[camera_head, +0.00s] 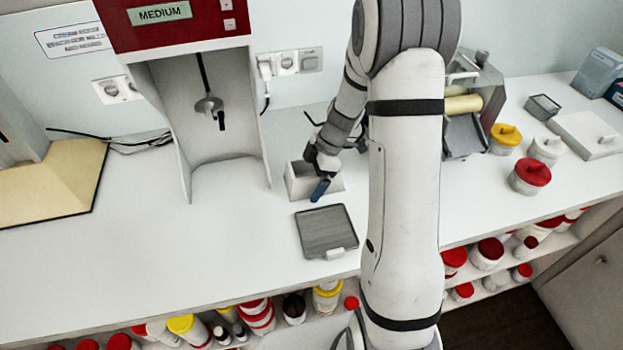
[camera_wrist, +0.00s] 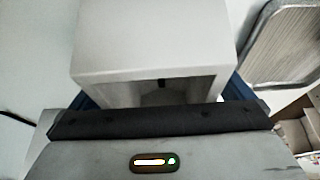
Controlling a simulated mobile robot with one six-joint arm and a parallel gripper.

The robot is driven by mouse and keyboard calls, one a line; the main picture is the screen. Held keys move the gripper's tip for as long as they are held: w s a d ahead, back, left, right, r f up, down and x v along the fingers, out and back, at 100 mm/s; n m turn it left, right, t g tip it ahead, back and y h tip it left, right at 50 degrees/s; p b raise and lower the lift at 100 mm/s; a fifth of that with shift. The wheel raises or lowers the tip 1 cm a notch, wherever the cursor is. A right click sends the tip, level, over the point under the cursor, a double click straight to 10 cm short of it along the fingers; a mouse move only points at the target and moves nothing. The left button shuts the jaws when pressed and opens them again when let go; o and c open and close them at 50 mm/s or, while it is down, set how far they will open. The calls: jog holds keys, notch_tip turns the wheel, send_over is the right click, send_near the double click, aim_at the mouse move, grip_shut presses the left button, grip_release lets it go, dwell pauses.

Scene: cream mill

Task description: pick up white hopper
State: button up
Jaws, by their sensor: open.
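The white hopper (camera_head: 300,183) is a small white box standing on the counter, right of the red machine's foot. My gripper (camera_head: 320,188) is at it from above, one blue finger showing in front and covering part of it. In the wrist view the hopper (camera_wrist: 150,42) fills the upper middle, with an opening in its near face. My gripper (camera_wrist: 157,98) is open there, with a blue finger on either side of the hopper. Whether the fingers touch its sides is hard to tell.
A grey tray (camera_head: 327,230) lies on the counter just in front; its edge shows in the wrist view (camera_wrist: 285,45). The red machine (camera_head: 180,20) stands left, a roller device (camera_head: 465,130) and lidded jars (camera_head: 529,177) right. The counter's left front (camera_head: 150,250) is clear.

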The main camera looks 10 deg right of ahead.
jog(key=shift+c, duration=0.2)
jog(key=c, duration=1)
jog(key=shift+o, duration=0.2)
jog(key=shift+r+p, duration=0.1)
jog(key=shift+p, duration=0.2)
